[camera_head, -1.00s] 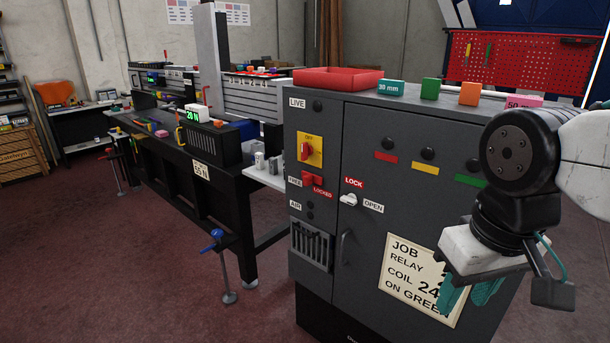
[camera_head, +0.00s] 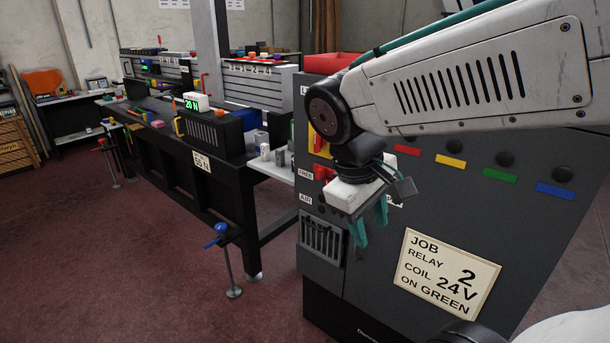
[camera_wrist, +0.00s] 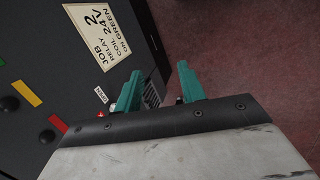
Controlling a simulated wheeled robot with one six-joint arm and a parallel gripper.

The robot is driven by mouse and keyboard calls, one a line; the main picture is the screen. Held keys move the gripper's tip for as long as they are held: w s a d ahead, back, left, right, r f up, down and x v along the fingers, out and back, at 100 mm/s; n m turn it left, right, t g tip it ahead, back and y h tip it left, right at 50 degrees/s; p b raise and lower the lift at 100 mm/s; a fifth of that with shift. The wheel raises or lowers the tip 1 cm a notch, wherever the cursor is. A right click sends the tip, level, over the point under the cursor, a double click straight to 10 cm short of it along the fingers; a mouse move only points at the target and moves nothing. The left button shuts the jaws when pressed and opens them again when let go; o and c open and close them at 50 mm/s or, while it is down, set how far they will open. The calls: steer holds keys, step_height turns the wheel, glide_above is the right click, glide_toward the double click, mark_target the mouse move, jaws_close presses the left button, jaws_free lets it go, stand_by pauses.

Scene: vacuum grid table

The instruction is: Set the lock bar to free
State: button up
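The lock bar (camera_head: 321,172) is the small red piece on the front of the grey cabinet (camera_head: 470,225), just right of the FREE label (camera_head: 306,173). My wrist hides its right side and the LOCKED label, so its exact setting cannot be read now. My gripper (camera_head: 370,225) hangs in front of the cabinet, lower and to the right of the lock bar. Its teal fingers are apart with nothing seen held between them, as the wrist view also shows (camera_wrist: 160,88). The lock bar cannot be made out in the wrist view.
A yellow plate with a red switch (camera_head: 319,145) sits above the lock bar, partly covered by my arm. A job note (camera_head: 447,273) is at right.

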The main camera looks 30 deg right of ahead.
steer(key=w+d+n+g+h, duration=0.2)
steer(key=w+d+n+h, duration=0.25)
steer(key=w+d, duration=0.4)
steer(key=n+t+h, duration=0.9)
steer(key=n, duration=0.7)
glide_toward(317, 174)
steer(key=d, duration=0.2)
steer(key=shift+m, duration=0.25)
steer(key=x, duration=0.7)
steer(key=shift+w+d, duration=0.25)
steer(key=shift+w, duration=0.2)
steer(key=shift+c, duration=0.3)
